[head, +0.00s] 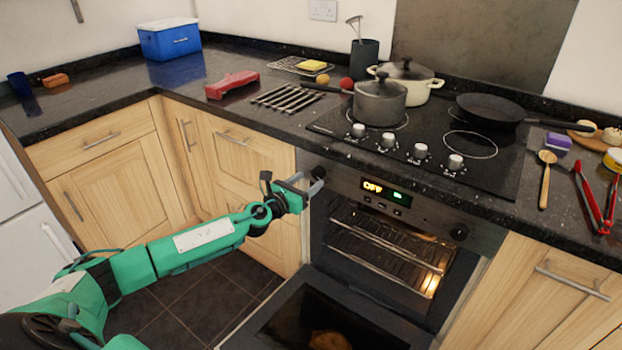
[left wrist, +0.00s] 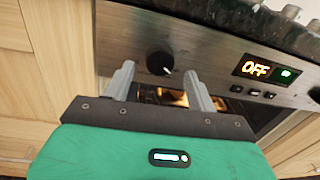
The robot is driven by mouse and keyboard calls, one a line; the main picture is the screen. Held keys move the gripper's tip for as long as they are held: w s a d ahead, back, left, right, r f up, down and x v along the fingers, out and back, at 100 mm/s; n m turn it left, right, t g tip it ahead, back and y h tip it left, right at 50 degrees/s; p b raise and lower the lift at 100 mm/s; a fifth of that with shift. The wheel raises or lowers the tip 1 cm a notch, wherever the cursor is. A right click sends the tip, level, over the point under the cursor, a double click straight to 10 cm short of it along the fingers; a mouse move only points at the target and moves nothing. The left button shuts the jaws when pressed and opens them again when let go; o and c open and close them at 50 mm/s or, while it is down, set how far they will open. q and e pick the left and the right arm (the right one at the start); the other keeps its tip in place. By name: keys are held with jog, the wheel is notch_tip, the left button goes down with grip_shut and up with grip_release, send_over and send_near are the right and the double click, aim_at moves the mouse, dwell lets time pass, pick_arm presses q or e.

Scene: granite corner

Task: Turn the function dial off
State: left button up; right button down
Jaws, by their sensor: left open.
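The function dial (head: 318,172) is a dark round knob at the left end of the oven's metal control panel. In the left wrist view the dial (left wrist: 160,63) sits just beyond and between my fingertips, with a small pale mark at its lower right. My left gripper (head: 307,186) is open in front of it; its two grey fingers (left wrist: 161,75) also show in the left wrist view. I cannot tell whether they touch the dial. The oven display (head: 385,194) reads "OFF" in orange beside a green sign. My right gripper is not in view.
A second dark knob (head: 459,232) is at the panel's right. The counter edge and hob (head: 480,165) with pots are above; wooden cupboards (head: 235,165) stand at the left.

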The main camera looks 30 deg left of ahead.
aim_at(318, 173)
pick_arm(q)
jog(key=shift+x, duration=1.25)
jog(key=shift+c, duration=0.3)
jog(key=c, duration=0.9)
